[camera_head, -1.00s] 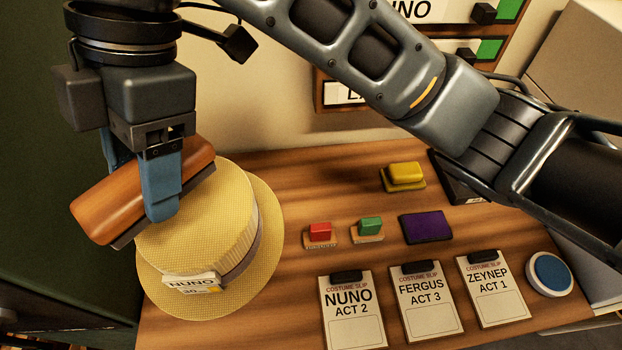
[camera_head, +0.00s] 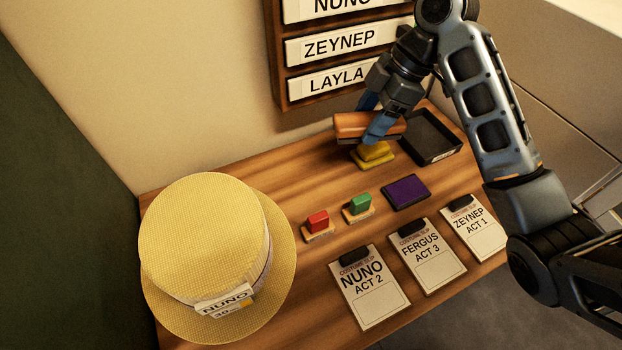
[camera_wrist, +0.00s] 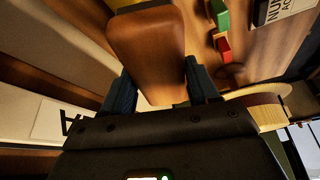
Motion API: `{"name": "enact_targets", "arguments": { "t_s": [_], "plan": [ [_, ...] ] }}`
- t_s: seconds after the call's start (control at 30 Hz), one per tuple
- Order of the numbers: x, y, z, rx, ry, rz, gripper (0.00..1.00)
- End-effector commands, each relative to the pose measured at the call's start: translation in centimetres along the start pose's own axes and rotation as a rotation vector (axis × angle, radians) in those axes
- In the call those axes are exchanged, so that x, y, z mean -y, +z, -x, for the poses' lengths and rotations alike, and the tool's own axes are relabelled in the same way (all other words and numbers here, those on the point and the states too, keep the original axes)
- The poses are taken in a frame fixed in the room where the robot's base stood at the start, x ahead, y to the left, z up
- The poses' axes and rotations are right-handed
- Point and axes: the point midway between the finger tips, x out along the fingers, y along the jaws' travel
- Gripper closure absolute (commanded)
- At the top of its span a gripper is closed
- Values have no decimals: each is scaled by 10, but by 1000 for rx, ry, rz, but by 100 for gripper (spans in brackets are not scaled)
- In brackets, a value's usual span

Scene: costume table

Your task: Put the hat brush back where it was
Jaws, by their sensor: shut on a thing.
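The hat brush (camera_head: 350,124) has an orange-brown wooden back. My gripper (camera_head: 376,127) is shut on it and holds it level above the back of the table. In the head view it appears just above and behind the yellow block (camera_head: 374,154), partly overlapping it; I cannot tell the gap. In the wrist view the brush (camera_wrist: 148,45) fills the space between the fingers of my gripper (camera_wrist: 160,95). The straw hat (camera_head: 205,235), tagged NUNO, stands at the left of the table. A black open tray (camera_head: 452,152) lies at the back right, just right of the brush.
A red stamp (camera_head: 318,222), a green stamp (camera_head: 359,204) and a purple pad (camera_head: 405,192) lie mid-table. Costume slips for Nuno (camera_head: 370,288), Fergus (camera_head: 428,257) and Zeynep (camera_head: 474,228) lie along the front. A name board (camera_head: 278,60) hangs on the wall behind.

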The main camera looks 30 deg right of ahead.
Motion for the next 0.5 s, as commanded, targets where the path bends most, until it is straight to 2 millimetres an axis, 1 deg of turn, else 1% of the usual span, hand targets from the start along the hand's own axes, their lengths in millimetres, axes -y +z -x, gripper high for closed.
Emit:
{"name": "enact_targets", "arguments": {
  "t_s": [0.03, 0.1, 0.2, 0.27, 0.37, 0.5],
  "plan": [
    [0, 12, 0, -2, 9, -25, 69],
    [0, 24, 0, -2, 19, -47, 69],
    [0, 29, -4, -1, 25, -59, 69],
    [0, 26, -9, -3, 26, -60, 69],
    [0, 17, -22, -3, 23, -58, 69],
    [-2, 4, -44, -2, 24, -56, 69]
  ]
}}
